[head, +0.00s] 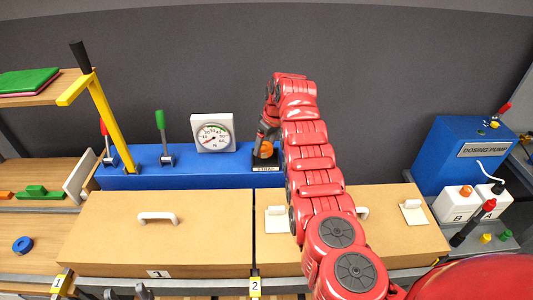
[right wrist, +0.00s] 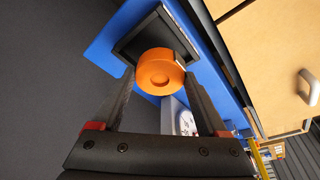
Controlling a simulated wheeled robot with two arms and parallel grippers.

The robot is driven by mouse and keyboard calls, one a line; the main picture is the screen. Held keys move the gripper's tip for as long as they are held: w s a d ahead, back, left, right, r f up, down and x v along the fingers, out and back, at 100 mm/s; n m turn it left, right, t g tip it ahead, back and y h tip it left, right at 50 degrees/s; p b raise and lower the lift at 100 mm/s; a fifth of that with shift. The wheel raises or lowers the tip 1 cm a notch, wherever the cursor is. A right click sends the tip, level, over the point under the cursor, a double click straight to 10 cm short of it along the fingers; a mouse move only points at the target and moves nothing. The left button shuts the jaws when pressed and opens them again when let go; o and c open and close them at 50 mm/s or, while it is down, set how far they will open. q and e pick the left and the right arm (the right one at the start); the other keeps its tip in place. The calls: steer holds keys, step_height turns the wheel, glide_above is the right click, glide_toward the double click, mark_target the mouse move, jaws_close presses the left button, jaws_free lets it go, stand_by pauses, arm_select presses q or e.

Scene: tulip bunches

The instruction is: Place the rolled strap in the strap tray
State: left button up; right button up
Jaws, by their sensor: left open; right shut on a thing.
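The rolled strap is an orange roll (head: 266,149), also seen in the right wrist view (right wrist: 160,70). My right gripper (head: 264,144) is shut on it, with a finger on each side (right wrist: 160,88). The strap tray is a small black tray (head: 272,162) with a "STRAP" label, at the right part of the blue bench. In the right wrist view the roll overlaps the tray (right wrist: 128,48); I cannot tell whether it touches the tray floor. My left gripper (head: 115,294) is open and empty at the bottom edge, only partly in view.
A dial gauge (head: 212,133), a green-handled lever (head: 162,135) and a yellow lever arm (head: 110,120) stand left of the tray. Two tan drawer boxes (head: 205,235) lie in front. A blue dosing pump (head: 460,150) stands at right. My right arm hides part of the bench.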

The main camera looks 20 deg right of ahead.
mark_target(267, 147)
steer(key=shift+w+d, duration=0.2)
steer(key=shift+d, duration=0.05)
steer(key=shift+s+f+p, duration=0.1)
steer(key=shift+f+p, duration=0.2)
steer(key=shift+f, duration=0.05)
step_height(267, 147, down, 3)
steer(key=shift+r, duration=0.2)
steer(key=shift+f, duration=0.25)
steer(key=o, duration=1.1)
steer(key=shift+r, duration=0.3)
steer(key=b+v, duration=0.2)
steer(key=v, duration=0.2)
steer(key=shift+r+b, duration=0.1)
steer(key=shift+b, duration=0.3)
steer(key=b+v, duration=0.2)
steer(key=v, duration=0.5)
steer(key=shift+r, duration=0.25)
